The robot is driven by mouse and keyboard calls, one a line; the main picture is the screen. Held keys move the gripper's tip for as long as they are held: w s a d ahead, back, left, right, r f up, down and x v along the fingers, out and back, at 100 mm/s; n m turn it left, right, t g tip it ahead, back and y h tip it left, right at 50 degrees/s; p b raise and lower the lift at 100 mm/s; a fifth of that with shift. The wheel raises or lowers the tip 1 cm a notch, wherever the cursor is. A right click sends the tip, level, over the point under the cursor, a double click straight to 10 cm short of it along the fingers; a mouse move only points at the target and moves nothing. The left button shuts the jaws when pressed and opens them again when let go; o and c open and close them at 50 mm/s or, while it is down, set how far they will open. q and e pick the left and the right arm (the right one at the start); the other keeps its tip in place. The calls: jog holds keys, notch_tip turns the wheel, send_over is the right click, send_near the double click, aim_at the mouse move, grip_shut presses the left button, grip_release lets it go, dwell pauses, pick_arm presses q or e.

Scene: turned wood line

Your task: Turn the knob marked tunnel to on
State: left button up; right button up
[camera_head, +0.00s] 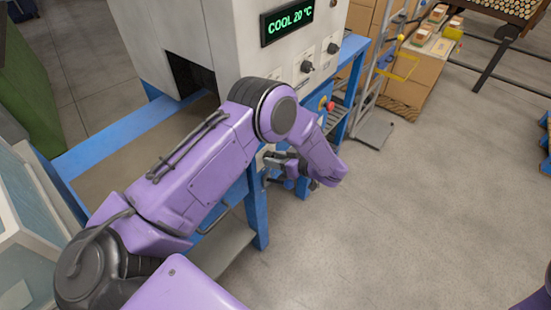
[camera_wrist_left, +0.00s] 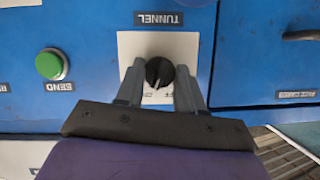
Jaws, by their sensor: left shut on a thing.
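The knob marked tunnel (camera_wrist_left: 159,71) is black and round with a pale pointer line, on a white plate (camera_wrist_left: 127,45) on the blue panel. Its TUNNEL label (camera_wrist_left: 158,18) reads upside down in the left wrist view. The pointer line runs toward the bottom of that picture; the lettering there is partly hidden, so I cannot tell the setting. My left gripper (camera_wrist_left: 159,84) is shut on the knob, one finger on each side. In the head view my left gripper (camera_head: 274,160) is at the blue panel, mostly behind my forearm. My right gripper is out of view.
A green SEND button (camera_wrist_left: 52,64) is beside the plate. A dark handle (camera_wrist_left: 300,35) is on the other side. Above, the white cabinet has a COOL 20 °C display (camera_head: 290,19) and two dark knobs (camera_head: 306,66). A red button (camera_head: 328,105) is nearby.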

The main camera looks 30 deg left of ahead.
pick_arm(q)
jog(key=shift+w+m, duration=0.1)
jog(key=shift+m, duration=0.3)
jog(key=shift+g, duration=0.4)
jog(key=o, duration=1)
jog(key=shift+o, duration=0.2)
jog(key=shift+d, duration=0.1)
jog(key=b+v, duration=0.2)
jog(key=v, duration=0.8)
jog(key=shift+d, duration=0.2)
